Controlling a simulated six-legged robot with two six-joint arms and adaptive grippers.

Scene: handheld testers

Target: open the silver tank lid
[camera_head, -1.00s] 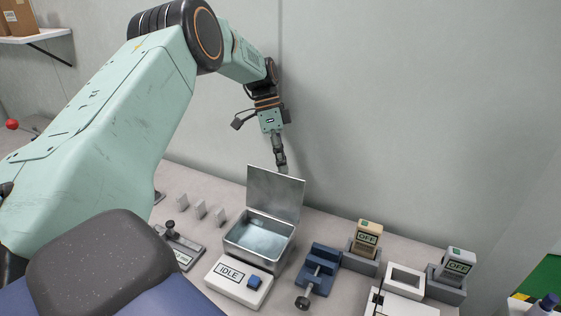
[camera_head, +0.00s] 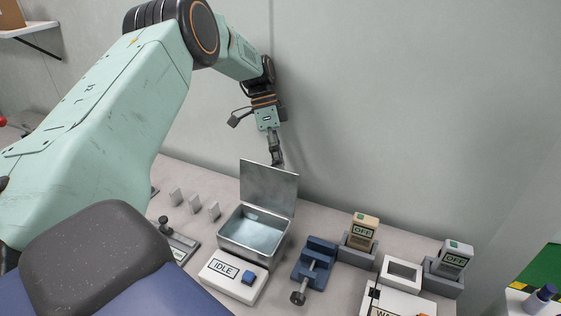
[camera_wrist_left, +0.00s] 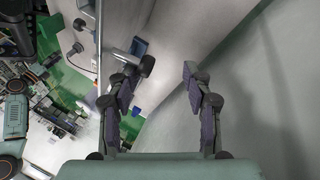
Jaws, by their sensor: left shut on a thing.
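The silver tank (camera_head: 243,254) is an open metal box on the bench, and I see into its shiny inside. Its silver lid (camera_head: 268,188) stands up, roughly upright, along the back edge of the tank. My left gripper (camera_head: 278,161) comes down from above and behind, with its fingertips at the lid's top edge, partly hidden by the lid. It is shut on the lid, though the wrist view shows the two fingers (camera_wrist_left: 166,70) spaced apart and does not clearly show what is between them. My right gripper is not in view.
The wall is close behind.

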